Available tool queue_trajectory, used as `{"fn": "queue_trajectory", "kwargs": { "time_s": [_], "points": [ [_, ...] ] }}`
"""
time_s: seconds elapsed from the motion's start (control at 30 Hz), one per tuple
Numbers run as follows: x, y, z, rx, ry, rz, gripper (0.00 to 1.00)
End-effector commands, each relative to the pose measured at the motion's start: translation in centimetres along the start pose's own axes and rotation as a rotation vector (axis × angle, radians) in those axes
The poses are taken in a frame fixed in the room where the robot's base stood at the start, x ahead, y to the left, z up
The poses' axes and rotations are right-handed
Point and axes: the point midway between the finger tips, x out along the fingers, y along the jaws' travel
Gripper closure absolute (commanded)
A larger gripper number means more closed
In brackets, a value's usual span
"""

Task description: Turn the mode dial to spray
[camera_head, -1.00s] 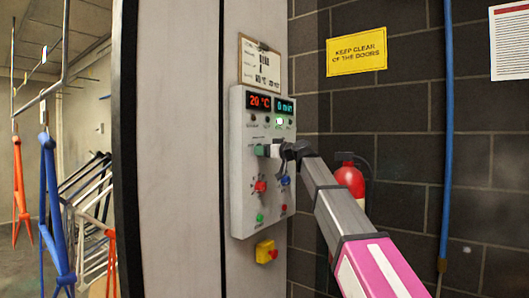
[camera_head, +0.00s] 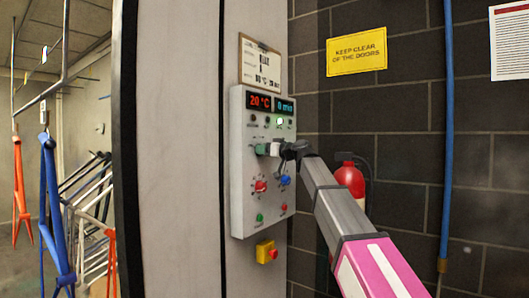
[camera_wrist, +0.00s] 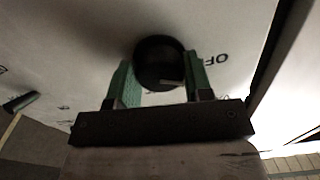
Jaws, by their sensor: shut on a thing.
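The mode dial (camera_wrist: 158,58) is a black round knob with a pale pointer line, seen in the wrist view between two green finger pads. My gripper (camera_wrist: 160,82) is shut on it, one finger on each side. An upside-down label starting "OF" is printed beside the dial; other labels around it are hidden or too small to read. In the head view my gripper (camera_head: 264,149) is at the middle of the grey control panel (camera_head: 240,205) and covers the dial.
A yellow switch box (camera_head: 266,252) is below. A red extinguisher (camera_head: 350,178) is behind my arm. Frames hang at left.

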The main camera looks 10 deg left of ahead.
Motion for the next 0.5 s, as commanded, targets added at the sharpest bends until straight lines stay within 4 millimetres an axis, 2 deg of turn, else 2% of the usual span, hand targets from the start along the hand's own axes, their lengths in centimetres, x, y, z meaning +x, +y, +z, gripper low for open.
{"fn": "queue_trajectory", "kwargs": {
  "time_s": [0.5],
  "points": [
    [-0.03,-0.01,0.01,0.420,0.000,0.000,0.77]
  ]
}}
